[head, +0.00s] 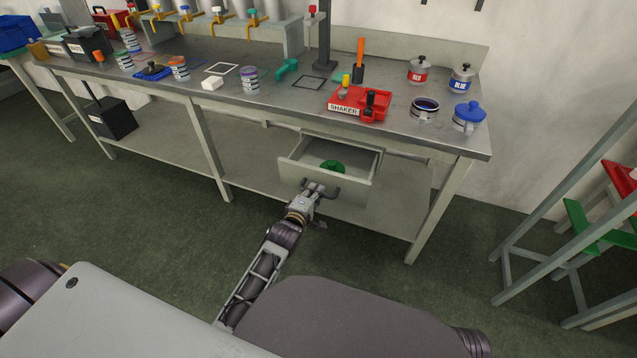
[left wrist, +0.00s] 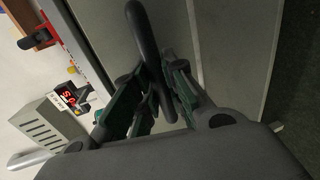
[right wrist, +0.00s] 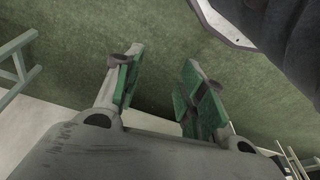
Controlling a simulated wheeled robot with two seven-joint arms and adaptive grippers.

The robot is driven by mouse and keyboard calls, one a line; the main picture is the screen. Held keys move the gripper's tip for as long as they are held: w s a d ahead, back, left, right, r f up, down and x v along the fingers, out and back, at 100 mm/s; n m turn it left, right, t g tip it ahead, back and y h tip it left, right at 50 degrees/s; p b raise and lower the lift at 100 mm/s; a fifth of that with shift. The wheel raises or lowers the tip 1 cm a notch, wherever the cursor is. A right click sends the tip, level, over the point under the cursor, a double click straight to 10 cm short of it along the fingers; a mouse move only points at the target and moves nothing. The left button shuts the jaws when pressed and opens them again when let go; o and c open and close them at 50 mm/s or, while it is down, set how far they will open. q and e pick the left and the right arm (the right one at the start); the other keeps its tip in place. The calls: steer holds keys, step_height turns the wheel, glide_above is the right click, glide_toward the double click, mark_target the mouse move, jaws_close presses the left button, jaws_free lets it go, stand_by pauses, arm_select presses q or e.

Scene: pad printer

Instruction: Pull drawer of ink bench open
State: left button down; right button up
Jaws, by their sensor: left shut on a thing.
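The ink bench (head: 300,108) stands along the wall in the head view. Its light grey drawer (head: 345,189) is pulled out under the bench top, and a green round thing (head: 332,167) lies inside. My left gripper (head: 318,190) is at the drawer front, shut on the dark drawer handle (head: 331,194). In the left wrist view the black handle bar (left wrist: 150,45) runs between the green-padded fingers. My right gripper (right wrist: 155,90) shows only in the right wrist view, open and empty above the green floor.
On the bench top are a red shaker tray (head: 358,104), several ink jars and pots such as the blue-lidded pot (head: 469,117). A black box (head: 111,118) sits on the lower shelf. A rack with green and red bins (head: 581,224) stands at right. The floor before the bench is clear.

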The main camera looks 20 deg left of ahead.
arm_select(q)
steer(key=shift+f+p+v, duration=0.15)
steer(key=shift+p+v, duration=0.25)
steer(key=shift+v, duration=0.35)
steer(key=shift+f+p+v, duration=0.15)
steer(key=shift+p+v, duration=0.2)
steer(key=shift+v, duration=0.35)
arm_select(e)
steer(key=shift+s+d+f, duration=0.15)
steer(key=shift+f, duration=0.5)
steer(key=shift+s+d+f, duration=0.15)
steer(key=shift+f, duration=0.5)
arm_select(q)
steer(key=shift+s, duration=0.1)
steer(key=c, duration=1.5)
jaws_free()
steer(key=shift+o, duration=0.2)
steer(key=shift+s, duration=0.15)
steer(key=v, duration=1.1)
steer(key=shift+s, duration=0.3)
steer(key=shift+r, duration=0.1)
